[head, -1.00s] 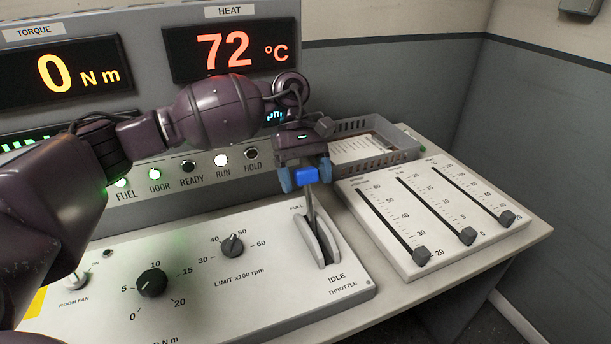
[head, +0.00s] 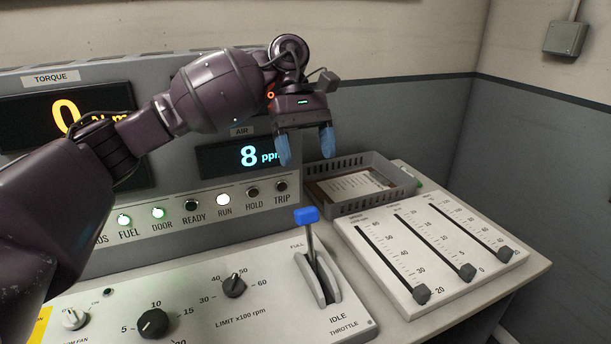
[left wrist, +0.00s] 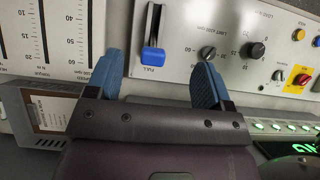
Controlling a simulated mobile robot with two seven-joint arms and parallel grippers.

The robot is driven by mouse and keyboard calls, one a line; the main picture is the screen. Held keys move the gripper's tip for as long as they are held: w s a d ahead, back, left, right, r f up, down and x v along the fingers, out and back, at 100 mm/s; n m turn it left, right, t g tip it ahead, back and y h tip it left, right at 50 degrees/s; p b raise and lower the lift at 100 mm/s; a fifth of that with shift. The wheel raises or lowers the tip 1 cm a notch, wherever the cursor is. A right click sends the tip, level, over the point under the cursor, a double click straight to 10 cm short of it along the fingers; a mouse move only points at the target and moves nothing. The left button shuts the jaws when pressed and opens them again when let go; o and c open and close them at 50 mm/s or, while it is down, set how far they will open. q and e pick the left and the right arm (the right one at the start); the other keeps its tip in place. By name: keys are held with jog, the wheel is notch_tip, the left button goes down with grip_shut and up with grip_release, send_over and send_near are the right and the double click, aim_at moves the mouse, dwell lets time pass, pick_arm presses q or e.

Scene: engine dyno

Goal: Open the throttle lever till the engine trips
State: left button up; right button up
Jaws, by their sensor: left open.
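The throttle lever with its blue knob (head: 307,215) stands in its slotted grey guard on the console, its shaft toward the FULL end. In the left wrist view the blue knob (left wrist: 153,56) shows beside the FULL label, with the slot running away from it. My left gripper (head: 306,150) is open and empty, above and behind the knob and apart from it. Its blue fingers also show in the left wrist view (left wrist: 160,85). The TRIP lamp (head: 281,186) is dark. The RUN lamp (head: 223,200) is lit white. My right gripper is not in view.
A slider panel (head: 440,245) lies right of the throttle. A grey tray (head: 405,183) holding papers is behind it. The torque display (head: 58,115) is partly hidden by my left arm. The air display (head: 248,155) reads 8. Dials (head: 153,323) are left of the lever.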

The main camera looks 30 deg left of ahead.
pick_arm(q)
jog(key=shift+r, duration=2.7)
